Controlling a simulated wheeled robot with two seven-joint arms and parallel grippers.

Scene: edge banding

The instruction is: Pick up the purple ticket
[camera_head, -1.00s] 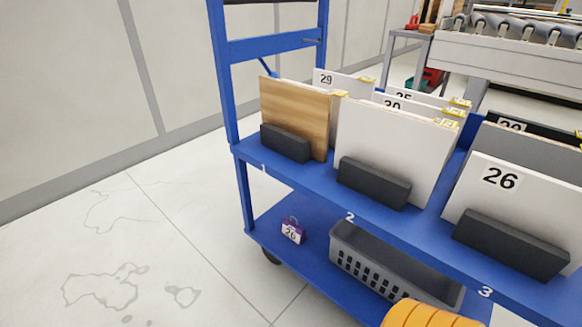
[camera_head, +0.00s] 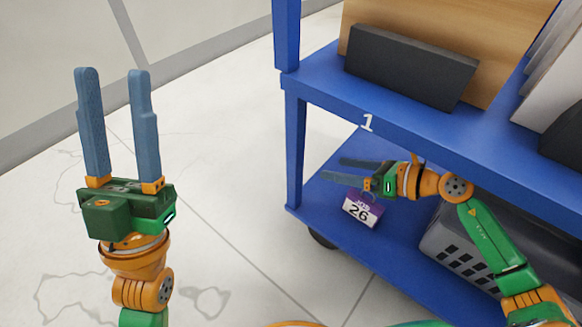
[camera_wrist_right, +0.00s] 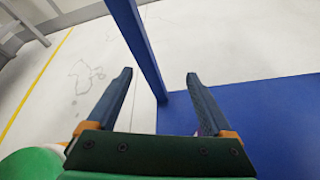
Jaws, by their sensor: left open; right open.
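The purple ticket (camera_head: 361,208), a small purple-and-white tag marked 26, is on the blue lower shelf (camera_head: 372,247) of the cart in the head view. My right gripper (camera_head: 333,168) is open, its fingers pointing left just above and behind the ticket as seen there. Nothing is between its fingers, which also show spread in the right wrist view (camera_wrist_right: 159,75). The ticket is not clearly visible in the right wrist view. My left gripper (camera_head: 112,75) is open and empty, pointing up over the floor, away from the cart.
The upper shelf (camera_head: 330,100), labelled 1, overhangs the lower one and carries a wooden panel (camera_head: 450,35) with a dark block (camera_head: 410,66). A blue post (camera_head: 294,150) stands left of my right gripper. A grey basket (camera_head: 445,240) is right of the ticket. Floor to the left is clear.

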